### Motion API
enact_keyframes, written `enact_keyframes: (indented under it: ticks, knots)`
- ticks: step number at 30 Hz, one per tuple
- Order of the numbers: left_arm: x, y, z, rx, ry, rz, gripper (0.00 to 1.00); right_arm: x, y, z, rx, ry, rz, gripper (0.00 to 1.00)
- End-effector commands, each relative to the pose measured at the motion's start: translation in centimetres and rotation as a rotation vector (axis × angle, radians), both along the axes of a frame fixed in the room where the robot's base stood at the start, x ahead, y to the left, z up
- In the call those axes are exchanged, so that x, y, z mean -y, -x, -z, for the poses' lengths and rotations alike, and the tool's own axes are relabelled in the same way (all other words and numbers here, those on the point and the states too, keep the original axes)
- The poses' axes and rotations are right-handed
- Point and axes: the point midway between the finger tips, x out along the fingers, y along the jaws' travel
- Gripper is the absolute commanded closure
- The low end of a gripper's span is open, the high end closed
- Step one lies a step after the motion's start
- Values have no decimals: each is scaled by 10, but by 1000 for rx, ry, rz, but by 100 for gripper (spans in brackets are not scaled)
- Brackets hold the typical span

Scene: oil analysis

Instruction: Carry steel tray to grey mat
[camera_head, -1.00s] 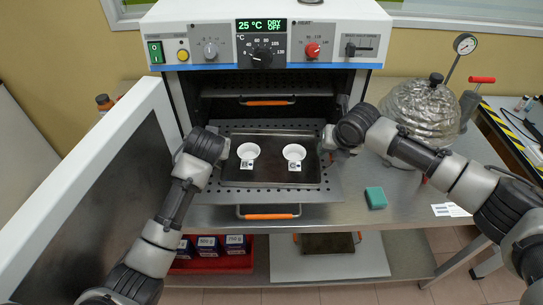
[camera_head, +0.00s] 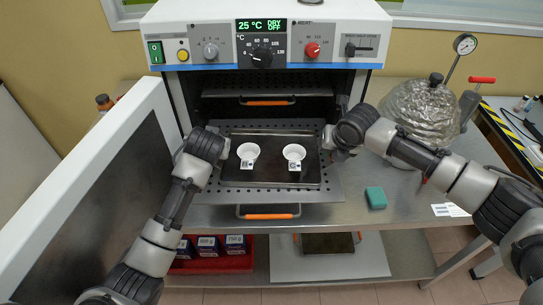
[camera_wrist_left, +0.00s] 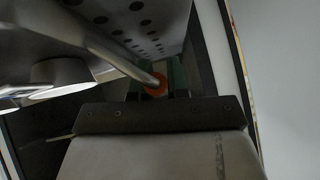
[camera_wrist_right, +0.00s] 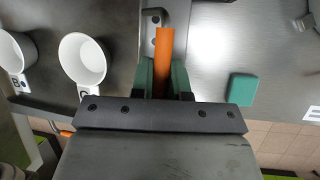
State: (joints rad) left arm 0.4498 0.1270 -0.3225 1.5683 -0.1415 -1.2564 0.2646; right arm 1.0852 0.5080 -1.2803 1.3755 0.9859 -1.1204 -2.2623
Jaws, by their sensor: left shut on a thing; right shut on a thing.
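The steel tray (camera_head: 262,180) is a dark, shallow tray on a perforated pull-out shelf in front of the oven. Two white cups with handles, a left cup (camera_head: 248,151) and a right cup (camera_head: 294,152), stand upright in it. My left gripper (camera_head: 226,145) is at the tray's left side, shut on its orange handle (camera_wrist_left: 155,88). My right gripper (camera_head: 327,140) is at the right side, shut on the other orange handle (camera_wrist_right: 164,60). I cannot tell whether the tray touches the shelf. A pale grey sheet (camera_head: 373,262) lies low below the bench; I cannot tell if it is the mat.
The oven door (camera_head: 95,190) stands open at the left. A foil-covered dome (camera_head: 425,110) and a green block (camera_head: 376,198) stand on the bench at the right. A red bin (camera_head: 215,264) with boxes and another dark tray (camera_head: 328,243) are below.

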Motion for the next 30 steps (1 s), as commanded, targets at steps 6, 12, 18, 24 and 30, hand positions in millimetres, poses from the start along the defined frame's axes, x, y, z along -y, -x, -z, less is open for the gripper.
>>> enact_keyframes:
  ticks: [6, 12, 18, 24, 30]
  knots:
    - [0, 0, -10, 1, 0, 0, 100, 0, -1, -11, 2, -1, 1, 100]
    - [0, 0, -29, 1, 0, 0, 100, 0, -1, -30, 3, -1, 1, 100]
    - [0, 0, -48, 0, 0, 0, 100, 0, -1, -48, 3, -1, 1, 100]
    - [0, 0, -51, 0, 0, 0, 100, 0, -1, -52, 2, 0, 1, 100]
    - [0, 0, -50, 0, 0, 0, 100, 0, -1, -51, 3, 0, 1, 100]
